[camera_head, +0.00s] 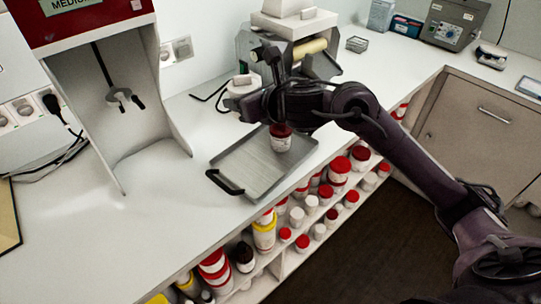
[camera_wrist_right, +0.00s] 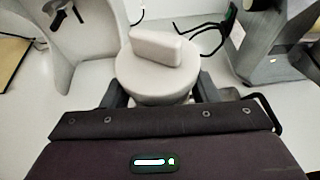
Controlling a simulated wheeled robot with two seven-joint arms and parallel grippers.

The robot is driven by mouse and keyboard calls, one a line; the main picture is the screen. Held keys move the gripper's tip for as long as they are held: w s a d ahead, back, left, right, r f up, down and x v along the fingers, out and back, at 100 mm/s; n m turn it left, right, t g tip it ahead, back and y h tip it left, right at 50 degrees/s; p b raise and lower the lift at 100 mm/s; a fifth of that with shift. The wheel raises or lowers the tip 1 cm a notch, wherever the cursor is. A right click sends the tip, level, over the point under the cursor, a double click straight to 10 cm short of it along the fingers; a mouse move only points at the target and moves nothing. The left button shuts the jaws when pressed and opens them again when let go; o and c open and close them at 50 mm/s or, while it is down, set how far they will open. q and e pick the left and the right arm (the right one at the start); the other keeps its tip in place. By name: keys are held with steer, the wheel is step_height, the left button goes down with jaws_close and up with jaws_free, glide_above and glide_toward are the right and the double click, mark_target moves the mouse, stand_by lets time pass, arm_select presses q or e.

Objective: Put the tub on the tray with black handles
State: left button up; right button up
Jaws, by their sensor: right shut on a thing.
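A white round tub (camera_head: 240,88) with a bar-shaped grip on its lid is at the end of my right arm, behind the tray. In the right wrist view the tub (camera_wrist_right: 155,68) sits between the two dark fingers of my right gripper (camera_wrist_right: 157,97), which is shut on it. Its underside is hidden, so I cannot tell whether it touches the counter. The metal tray (camera_head: 245,165) lies on the counter, with one black handle (camera_head: 225,182) showing at its near left end. The far end is hidden by my arm. My left gripper is not in view.
A red-lidded jar (camera_head: 280,138) stands on the tray's right part. A mill-like machine (camera_head: 300,45) is behind my arm. A red and grey dispenser (camera_head: 110,90) stands at left. Shelves of jars (camera_head: 320,200) run below the counter edge. The left front counter is clear.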

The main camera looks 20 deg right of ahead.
step_height(320, 180, down, 15)
steer(key=shift+f, duration=0.2)
step_height(320, 180, down, 4)
steer(key=shift+f, duration=0.1)
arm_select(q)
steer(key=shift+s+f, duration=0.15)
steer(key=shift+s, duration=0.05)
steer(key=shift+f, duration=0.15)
arm_select(e)
steer(key=shift+f, duration=0.1)
steer(key=shift+f+b, duration=0.15)
steer(key=shift+b, duration=0.15)
steer(key=o, duration=1)
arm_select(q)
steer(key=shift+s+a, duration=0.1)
